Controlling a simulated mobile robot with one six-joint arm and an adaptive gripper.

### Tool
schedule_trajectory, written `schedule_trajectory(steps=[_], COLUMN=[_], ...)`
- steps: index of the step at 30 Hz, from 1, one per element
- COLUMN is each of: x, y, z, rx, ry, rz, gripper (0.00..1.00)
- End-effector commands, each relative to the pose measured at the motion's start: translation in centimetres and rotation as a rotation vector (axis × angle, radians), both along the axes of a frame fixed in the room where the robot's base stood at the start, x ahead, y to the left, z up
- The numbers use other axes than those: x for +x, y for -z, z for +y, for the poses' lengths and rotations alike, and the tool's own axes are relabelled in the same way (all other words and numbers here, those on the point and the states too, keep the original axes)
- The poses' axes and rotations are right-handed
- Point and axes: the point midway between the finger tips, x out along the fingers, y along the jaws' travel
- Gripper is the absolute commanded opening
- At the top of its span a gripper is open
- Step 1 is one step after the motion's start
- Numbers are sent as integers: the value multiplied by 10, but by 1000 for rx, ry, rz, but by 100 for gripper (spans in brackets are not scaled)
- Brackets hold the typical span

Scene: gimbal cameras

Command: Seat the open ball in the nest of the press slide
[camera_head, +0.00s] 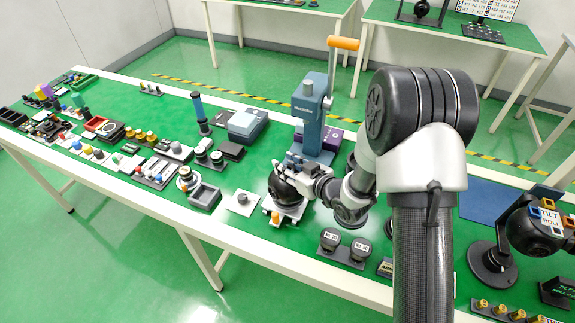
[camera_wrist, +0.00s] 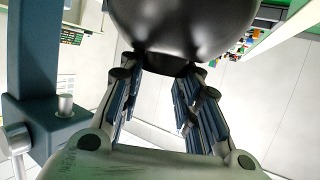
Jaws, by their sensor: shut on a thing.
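The black open ball (camera_head: 285,188) is at the front of the blue press (camera_head: 310,115), over the pale press slide (camera_head: 291,215) with its orange knob. My gripper (camera_head: 309,177) reaches it from the right and is shut on it. In the wrist view, the dark round shell of the ball (camera_wrist: 185,25) fills the top, with its lower edge between my fingertips (camera_wrist: 160,70). The nest is hidden beneath the ball, and I cannot tell whether the ball touches it. The press's blue column also shows in the wrist view (camera_wrist: 50,105).
The press's orange handle (camera_head: 343,43) stands raised. Two dark round pieces (camera_head: 345,245) sit on the table's front edge, right of the slide. A white plate with a knob (camera_head: 242,202) lies left of it. A gimbal stand (camera_head: 492,262) stands at the right. Many small parts crowd the left.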

Motion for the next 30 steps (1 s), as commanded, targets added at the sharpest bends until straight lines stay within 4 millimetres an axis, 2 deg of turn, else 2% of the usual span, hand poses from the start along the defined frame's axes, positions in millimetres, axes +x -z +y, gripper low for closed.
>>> schedule_trajectory(steps=[9, 10, 20, 30], x=[0, 0, 0, -1], y=[8, 7, 7, 7], z=[0, 0, 0, -1], rx=[1, 1, 1, -1], ry=[0, 0, 0, 0], rz=[-2, -2, -1, 2], gripper=[0, 32, 54, 54])
